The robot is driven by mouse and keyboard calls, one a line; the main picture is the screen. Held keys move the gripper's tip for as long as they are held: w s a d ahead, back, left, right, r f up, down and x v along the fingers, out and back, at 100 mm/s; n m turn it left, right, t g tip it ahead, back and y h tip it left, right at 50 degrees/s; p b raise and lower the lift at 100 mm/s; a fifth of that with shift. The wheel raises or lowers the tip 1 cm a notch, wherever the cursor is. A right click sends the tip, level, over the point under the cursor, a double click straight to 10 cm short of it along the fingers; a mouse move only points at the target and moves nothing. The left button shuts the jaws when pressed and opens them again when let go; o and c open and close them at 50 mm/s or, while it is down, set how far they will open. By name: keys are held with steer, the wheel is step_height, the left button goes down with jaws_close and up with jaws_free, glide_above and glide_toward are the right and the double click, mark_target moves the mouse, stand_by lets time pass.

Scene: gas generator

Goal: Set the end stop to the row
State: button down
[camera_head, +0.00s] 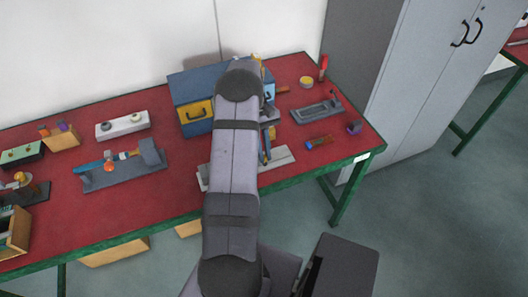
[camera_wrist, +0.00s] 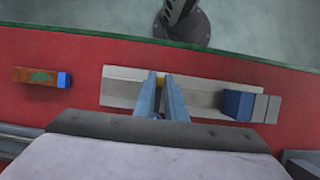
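A long light grey plate with a channel lies along the table's front edge, below my gripper in the wrist view (camera_wrist: 205,88); part of it shows beside my arm in the head view (camera_head: 280,159). A blue block (camera_wrist: 238,105) and pale grey blocks (camera_wrist: 266,108) sit at its right end in the wrist view. My gripper (camera_wrist: 160,82) reaches down over the plate's left half. A small yellow-orange piece (camera_wrist: 159,80) fills the narrow gap between its fingertips. The fingers look closed on it, mostly hiding it. A clear stretch of channel separates the gripper from the blue block.
An orange-brown block with a blue end (camera_wrist: 41,77) lies left of the plate in the wrist view. A blue toolbox (camera_head: 188,88) stands behind my arm. A grey fixture (camera_head: 317,110) and a purple block (camera_head: 354,128) are to the right. Bare red tabletop surrounds the plate.

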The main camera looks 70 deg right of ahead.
steer(key=w+a, duration=0.6)
steer(key=shift+w+p, duration=0.1)
steer(key=shift+p, duration=0.25)
steer(key=c, duration=1.8)
jaws_free()
steer(key=shift+d+r, duration=0.1)
steer(key=b+v, duration=0.2)
steer(key=v, duration=0.5)
steer(key=shift+r, duration=0.1)
